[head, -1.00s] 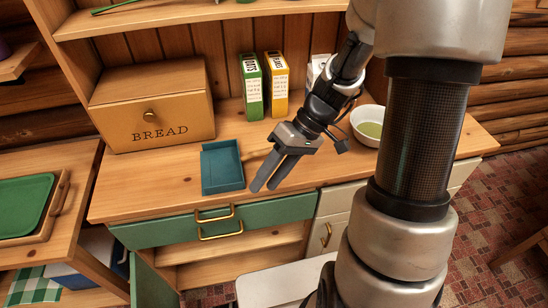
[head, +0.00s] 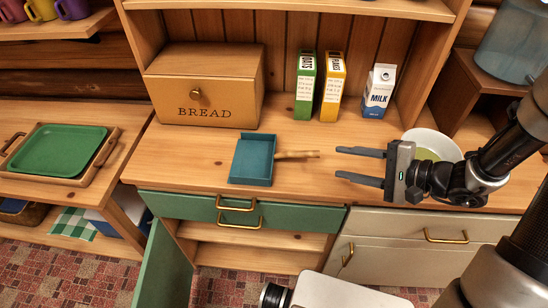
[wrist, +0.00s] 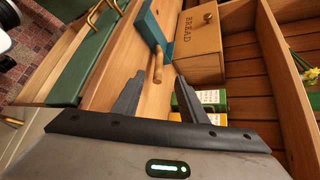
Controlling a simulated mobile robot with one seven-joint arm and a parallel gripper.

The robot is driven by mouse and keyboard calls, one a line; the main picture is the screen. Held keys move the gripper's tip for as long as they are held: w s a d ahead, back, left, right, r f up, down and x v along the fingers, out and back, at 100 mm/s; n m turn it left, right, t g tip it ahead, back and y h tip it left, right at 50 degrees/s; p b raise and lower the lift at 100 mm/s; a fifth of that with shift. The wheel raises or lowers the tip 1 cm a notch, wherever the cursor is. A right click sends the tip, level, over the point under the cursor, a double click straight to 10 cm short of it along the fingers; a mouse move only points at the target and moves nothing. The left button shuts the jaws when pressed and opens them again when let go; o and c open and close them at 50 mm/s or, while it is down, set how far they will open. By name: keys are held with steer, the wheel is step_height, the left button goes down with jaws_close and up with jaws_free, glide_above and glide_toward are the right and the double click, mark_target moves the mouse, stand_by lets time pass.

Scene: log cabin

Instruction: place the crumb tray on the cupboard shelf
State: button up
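The crumb tray (head: 252,160) is a teal, shallow pan with a wooden handle (head: 298,155) pointing right. It lies flat on the wooden counter; it also shows in the wrist view (wrist: 152,28). My gripper (head: 340,163) is open and empty, right of the handle, its fingers pointing left towards it. In the wrist view the handle end lies just ahead of the gap between my fingertips (wrist: 159,78), not gripped. Below the green drawer, the lower cupboard is open and shows a wooden shelf (head: 250,237). An upper shelf (head: 300,5) runs above the counter.
A bread box (head: 204,88) stands behind the tray. Green (head: 304,88) and yellow (head: 332,88) cartons and a milk carton (head: 378,92) stand at the back. A bowl (head: 433,143) sits beside my gripper. The green cupboard door (head: 165,265) hangs open. A green tray (head: 62,150) lies on the left table.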

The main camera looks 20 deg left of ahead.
mark_target(301, 154)
steer(key=x, duration=1.4)
steer(key=shift+w+d, duration=0.1)
steer(key=shift+d, duration=0.05)
steer(key=c, duration=0.9)
jaws_close()
steer(key=shift+r, duration=0.1)
